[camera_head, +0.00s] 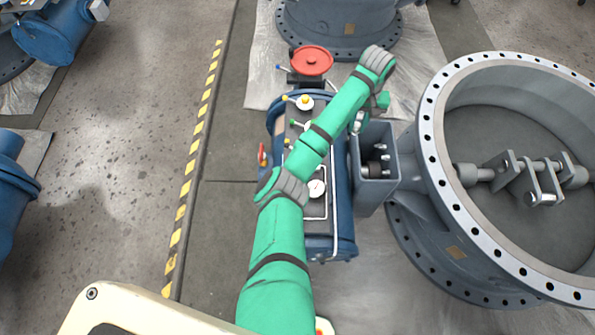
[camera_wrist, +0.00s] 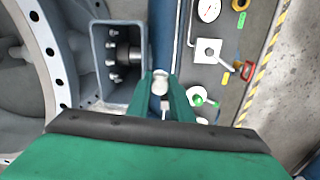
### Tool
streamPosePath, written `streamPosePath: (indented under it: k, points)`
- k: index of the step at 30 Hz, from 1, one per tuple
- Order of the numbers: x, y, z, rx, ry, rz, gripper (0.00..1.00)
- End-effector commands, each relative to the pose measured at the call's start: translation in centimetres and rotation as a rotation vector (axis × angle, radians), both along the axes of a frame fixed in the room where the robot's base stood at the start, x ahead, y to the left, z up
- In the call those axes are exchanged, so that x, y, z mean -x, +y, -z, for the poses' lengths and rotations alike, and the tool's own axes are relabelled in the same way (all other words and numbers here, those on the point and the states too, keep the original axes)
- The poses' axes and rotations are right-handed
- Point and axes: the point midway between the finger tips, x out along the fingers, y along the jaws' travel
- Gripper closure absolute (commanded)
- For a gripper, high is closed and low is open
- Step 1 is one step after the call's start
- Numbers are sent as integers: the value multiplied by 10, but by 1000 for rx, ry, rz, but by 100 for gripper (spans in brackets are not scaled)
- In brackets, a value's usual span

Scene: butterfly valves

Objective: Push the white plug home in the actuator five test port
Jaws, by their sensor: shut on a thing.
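My gripper (camera_wrist: 162,80) shows in the wrist view with its two green fingers close together. It is shut on a small white plug (camera_wrist: 160,86) held between the fingertips. The fingertips are over the blue actuator body (camera_wrist: 163,35), beside the grey open bracket. In the head view the actuator (camera_head: 343,225) is a blue cylinder with a grey panel on top, and my green arm crosses over it. My gripper is mostly hidden there beyond the forearm. I cannot make out the test port or whether the plug touches it.
The panel carries a gauge (camera_head: 317,187), a white fitting with a yellow knob (camera_head: 304,102) and a red lever (camera_head: 262,155). A red handwheel (camera_head: 312,60) is at the far end. A large flanged valve (camera_head: 432,150) stands right.

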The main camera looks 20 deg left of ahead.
Motion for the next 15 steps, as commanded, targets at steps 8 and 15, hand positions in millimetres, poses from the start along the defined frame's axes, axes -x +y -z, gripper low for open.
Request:
streamPosePath:
  k: [8,15]
  points:
    - [45,72,27,1,0,-308,100]
    - [94,122,50,1,1,-576,100]
